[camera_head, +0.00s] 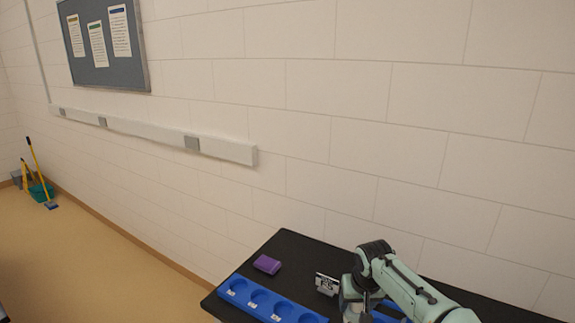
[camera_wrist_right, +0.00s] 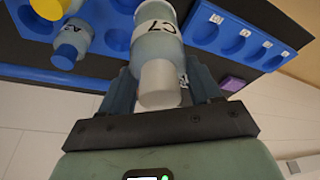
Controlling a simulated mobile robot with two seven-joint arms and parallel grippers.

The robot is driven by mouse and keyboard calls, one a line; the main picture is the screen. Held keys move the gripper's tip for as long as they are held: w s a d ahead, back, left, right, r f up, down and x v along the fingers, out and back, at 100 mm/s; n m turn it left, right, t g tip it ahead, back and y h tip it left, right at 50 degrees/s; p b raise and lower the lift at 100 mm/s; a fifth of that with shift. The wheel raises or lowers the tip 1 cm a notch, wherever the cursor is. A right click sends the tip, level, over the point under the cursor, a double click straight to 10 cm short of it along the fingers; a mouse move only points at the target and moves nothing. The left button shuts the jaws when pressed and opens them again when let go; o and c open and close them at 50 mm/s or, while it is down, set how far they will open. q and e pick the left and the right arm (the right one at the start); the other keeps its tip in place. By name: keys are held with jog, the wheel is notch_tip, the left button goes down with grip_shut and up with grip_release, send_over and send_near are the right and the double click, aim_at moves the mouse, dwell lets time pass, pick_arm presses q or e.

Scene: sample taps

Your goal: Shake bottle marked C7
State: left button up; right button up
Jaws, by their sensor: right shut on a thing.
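The bottle marked C7 (camera_wrist_right: 153,48) is grey-blue with a white label and a pale cap. In the right wrist view it lies between the two dark fingers of my right gripper (camera_wrist_right: 163,88), which is shut on it. In the head view my right gripper (camera_head: 352,308) is low at the right, over the black table; the bottle is mostly hidden there or cut off by the frame edge. Whether the bottle touches the blue rack beneath is unclear. My left gripper is not in view.
A blue tray with round labelled wells (camera_head: 232,297) lies on the black table (camera_head: 310,246). A purple block (camera_head: 267,264) and a small sign (camera_head: 327,284) stand near. Another bottle (camera_wrist_right: 70,43) and a yellow-topped one (camera_wrist_right: 50,8) are beside C7. A wall rises behind.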

notch_tip(320, 180, up, 3)
jog(key=shift+f, duration=0.15)
jog(key=shift+s+a+f, duration=0.1)
jog(key=shift+s+f, duration=0.05)
jog(key=shift+f, duration=3.55)
jog(key=shift+w+r, duration=0.15)
jog(key=shift+w, duration=0.1)
jog(key=shift+s, duration=0.1)
